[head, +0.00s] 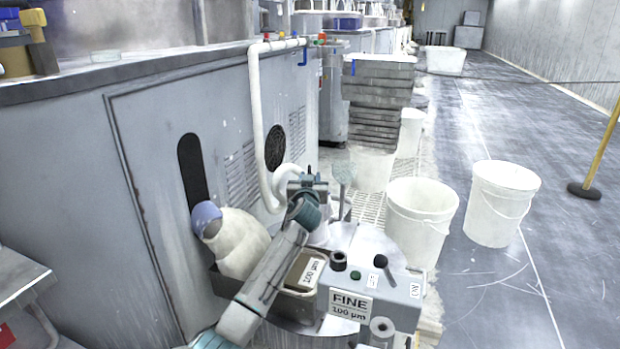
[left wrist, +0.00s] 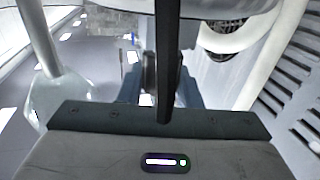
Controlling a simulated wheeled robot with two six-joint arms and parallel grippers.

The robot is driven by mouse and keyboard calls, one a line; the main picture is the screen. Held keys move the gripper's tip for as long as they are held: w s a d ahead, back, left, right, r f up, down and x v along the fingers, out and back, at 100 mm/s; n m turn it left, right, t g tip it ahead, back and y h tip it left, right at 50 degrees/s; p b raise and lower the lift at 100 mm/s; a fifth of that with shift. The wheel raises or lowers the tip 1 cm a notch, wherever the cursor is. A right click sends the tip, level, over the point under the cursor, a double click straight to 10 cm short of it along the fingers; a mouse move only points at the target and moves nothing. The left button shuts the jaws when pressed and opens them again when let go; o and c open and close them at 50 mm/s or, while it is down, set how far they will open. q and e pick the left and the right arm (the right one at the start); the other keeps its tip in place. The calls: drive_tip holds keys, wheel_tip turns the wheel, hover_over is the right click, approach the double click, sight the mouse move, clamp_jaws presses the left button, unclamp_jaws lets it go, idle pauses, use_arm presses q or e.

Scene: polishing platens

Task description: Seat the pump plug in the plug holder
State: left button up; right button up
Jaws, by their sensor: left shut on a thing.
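My left arm reaches up from the bottom of the head view, and its gripper (head: 316,186) is above the round platen stand (head: 365,240). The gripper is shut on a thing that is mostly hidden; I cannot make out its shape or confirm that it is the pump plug. In the left wrist view the fingers (left wrist: 162,95) are close together behind a dark vertical bar. I cannot tell which part is the plug holder. My right gripper is not seen.
A tray (head: 292,284) with a 100 µm label and a white bottle with a blue cap (head: 240,240) stand left of the box. A white pipe (head: 257,120) runs beside the gripper. White buckets (head: 420,212) (head: 502,205) stand on the floor at right.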

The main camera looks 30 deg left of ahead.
use_arm(q)
drive_tip(key=shift+w+r+p, duration=0.1)
drive_tip(key=shift+r+p, duration=0.1)
drive_tip(key=shift+p, duration=0.25)
drive_tip(key=shift+r, duration=0.55)
drive_tip(key=shift+f+b, duration=0.5)
drive_tip(key=shift+f, duration=0.3)
idle(1.0)
